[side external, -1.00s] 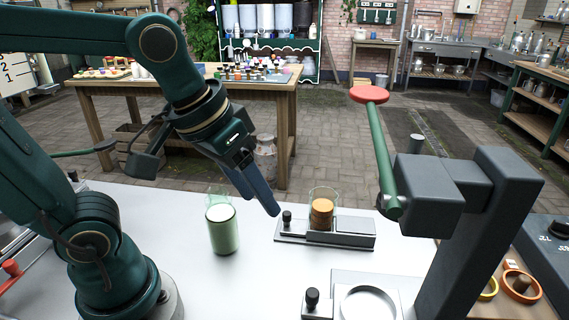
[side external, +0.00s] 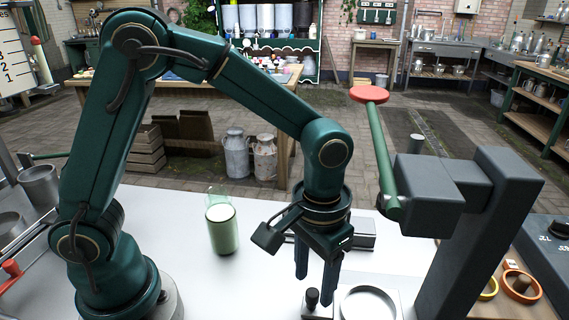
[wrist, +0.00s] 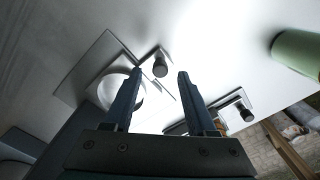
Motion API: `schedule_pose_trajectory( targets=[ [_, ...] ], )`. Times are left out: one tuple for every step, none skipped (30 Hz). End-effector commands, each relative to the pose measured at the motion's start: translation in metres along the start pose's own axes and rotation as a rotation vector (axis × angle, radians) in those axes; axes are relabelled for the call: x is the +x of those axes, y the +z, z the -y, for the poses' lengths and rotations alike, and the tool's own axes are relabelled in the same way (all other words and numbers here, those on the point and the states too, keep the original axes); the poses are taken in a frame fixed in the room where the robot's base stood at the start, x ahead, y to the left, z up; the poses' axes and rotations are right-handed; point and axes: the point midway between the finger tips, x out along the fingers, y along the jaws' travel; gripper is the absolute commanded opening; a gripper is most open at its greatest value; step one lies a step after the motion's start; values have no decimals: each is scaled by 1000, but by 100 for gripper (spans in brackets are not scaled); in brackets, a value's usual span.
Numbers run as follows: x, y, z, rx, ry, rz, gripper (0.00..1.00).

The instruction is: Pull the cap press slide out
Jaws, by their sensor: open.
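The cap press (side external: 490,215) is a dark grey post and block with a green lever ending in a red knob (side external: 370,94). Below it is the slide, a pale metal plate with a round recess (side external: 368,304) and an upright black knob (side external: 312,299). My gripper (side external: 315,282) points down just above this knob, open and empty. In the wrist view, the black knob (wrist: 160,67) appears between my two fingertips (wrist: 158,75), with space on both sides. The round recess (wrist: 121,90) is partly hidden behind the left finger. I cannot tell the exact height gap.
A glass with pale green contents (side external: 222,230) stands to the left on the white table. A second metal fixture (side external: 362,233) sits behind my gripper, mostly hidden; its black knob (wrist: 246,114) shows in the wrist view. The table between glass and slide is clear.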

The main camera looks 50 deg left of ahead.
Motion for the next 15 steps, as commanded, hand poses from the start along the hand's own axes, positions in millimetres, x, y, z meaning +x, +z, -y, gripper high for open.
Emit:
schedule_pose_trajectory(
  targets=[
    [7,1,0,0,-2,5,57],
    [10,0,0,-1,-2,4,57],
    [14,0,0,-1,-1,3,57],
    [17,1,0,-1,-1,4,57],
    [19,0,0,-1,-1,3,57],
    [21,0,0,-1,0,1,57],
    [22,0,0,-1,0,1,57],
    [22,0,0,-1,0,0,57],
    [23,0,0,-1,0,0,57],
    [23,0,0,-1,0,-1,57],
    [23,0,0,-1,1,-1,57],
    [23,0,0,-1,1,-1,57],
    [23,0,0,-1,1,-1,57],
    [23,0,0,-1,1,-1,57],
    [23,0,0,-1,1,-1,53]
  ],
)
